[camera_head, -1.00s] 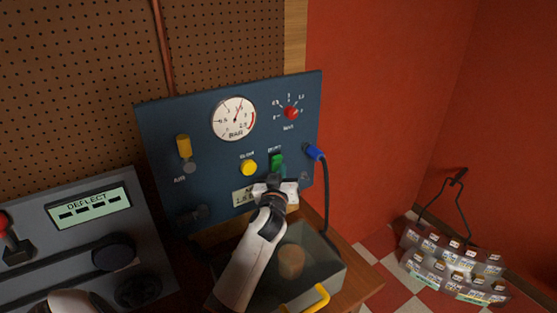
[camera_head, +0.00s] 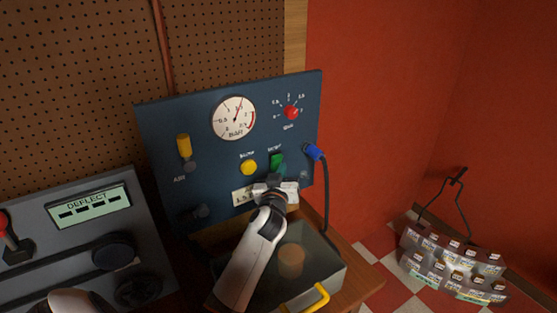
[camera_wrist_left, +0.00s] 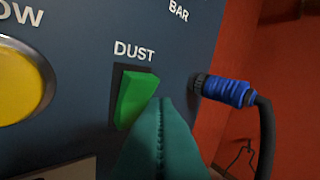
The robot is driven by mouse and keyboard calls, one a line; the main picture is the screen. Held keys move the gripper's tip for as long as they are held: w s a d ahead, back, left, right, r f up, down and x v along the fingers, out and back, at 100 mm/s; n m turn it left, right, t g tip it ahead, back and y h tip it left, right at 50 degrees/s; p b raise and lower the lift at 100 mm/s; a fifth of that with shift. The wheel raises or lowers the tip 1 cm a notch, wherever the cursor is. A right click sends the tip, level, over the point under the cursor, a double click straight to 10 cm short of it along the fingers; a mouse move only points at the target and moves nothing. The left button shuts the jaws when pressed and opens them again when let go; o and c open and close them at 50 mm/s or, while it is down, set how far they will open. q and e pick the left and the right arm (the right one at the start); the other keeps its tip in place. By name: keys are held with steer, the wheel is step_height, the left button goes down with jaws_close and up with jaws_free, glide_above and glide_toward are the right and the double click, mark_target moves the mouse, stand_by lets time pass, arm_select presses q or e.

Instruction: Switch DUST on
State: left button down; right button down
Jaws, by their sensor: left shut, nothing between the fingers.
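The green DUST rocker switch (camera_head: 277,160) is on the blue panel (camera_head: 215,160), right of a round yellow button (camera_head: 249,167). In the left wrist view the switch (camera_wrist_left: 136,97) sits in a dark frame under its DUST label, and its upper edge stands out from the panel. My left gripper (camera_head: 279,174) is shut and empty, just below and in front of the switch. Its teal fingers (camera_wrist_left: 163,108) lie together at the switch's lower right, hiding part of it. I cannot tell whether they touch it. My right gripper does not show.
A blue plug (camera_head: 314,152) with a black cable sits right of the switch. A clear-lidded box (camera_head: 325,265) with a yellow handle stands below.

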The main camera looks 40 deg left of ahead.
arm_select(q)
steer(key=shift+r, duration=0.1)
stand_by(0.7)
steer(key=shift+w+a+r, duration=0.1)
steer(key=shift+w+a, duration=0.05)
steer(key=shift+a, duration=0.2)
steer(key=shift+w+a+r+p, duration=0.2)
steer(key=shift+a+p, duration=0.1)
steer(key=shift+a, duration=0.1)
stand_by(0.7)
stand_by(0.3)
steer(key=shift+s+d+f+b, duration=0.2)
steer(key=shift+d, duration=0.2)
steer(key=shift+s+d+f+b, duration=0.15)
steer(key=shift+d, duration=0.25)
